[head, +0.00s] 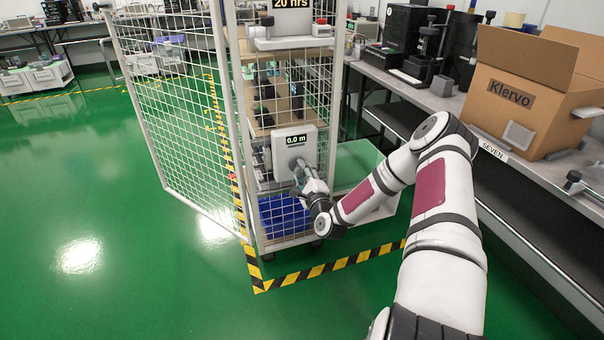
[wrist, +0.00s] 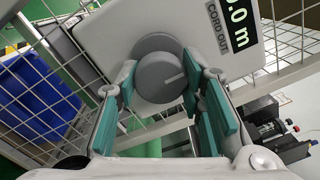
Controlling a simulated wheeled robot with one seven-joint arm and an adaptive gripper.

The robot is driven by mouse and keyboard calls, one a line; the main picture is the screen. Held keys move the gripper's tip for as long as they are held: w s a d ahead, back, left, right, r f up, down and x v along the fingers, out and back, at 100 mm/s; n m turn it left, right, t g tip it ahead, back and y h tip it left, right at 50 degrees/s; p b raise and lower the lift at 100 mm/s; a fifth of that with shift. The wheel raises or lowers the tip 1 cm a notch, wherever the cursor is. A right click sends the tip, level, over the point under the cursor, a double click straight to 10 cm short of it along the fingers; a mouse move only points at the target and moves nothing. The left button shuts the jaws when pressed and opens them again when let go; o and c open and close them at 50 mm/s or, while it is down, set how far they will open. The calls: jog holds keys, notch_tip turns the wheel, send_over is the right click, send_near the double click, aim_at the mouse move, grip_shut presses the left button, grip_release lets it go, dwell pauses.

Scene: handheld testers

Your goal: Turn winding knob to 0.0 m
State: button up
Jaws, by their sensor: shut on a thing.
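The winding knob (wrist: 158,72) is a round grey dial with a light pointer line, on the front of a white box (head: 281,152). The box's display (head: 296,139) reads 0.0 m in the head view. In the wrist view the box (wrist: 115,45) is tilted, and its display (wrist: 238,22) with the label CORD OUT is partly cut off. My gripper (head: 303,170) reaches the box front. In the wrist view my gripper (wrist: 160,84) has its teal-padded fingers on either side of the knob, shut on it. In the head view the knob is mostly hidden by the gripper.
A white wire-mesh cage (head: 160,130) with an open door panel surrounds the box. A blue bin (head: 283,215) sits below it. A 20 hrs display (head: 293,4) is above. A workbench with a cardboard box (head: 520,100) is at right. Green floor at left is clear.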

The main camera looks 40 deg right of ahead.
jog(key=shift+a, duration=0.1)
jog(key=o, duration=1.2)
jog(key=v, duration=1.2)
jog(key=shift+f, duration=0.1)
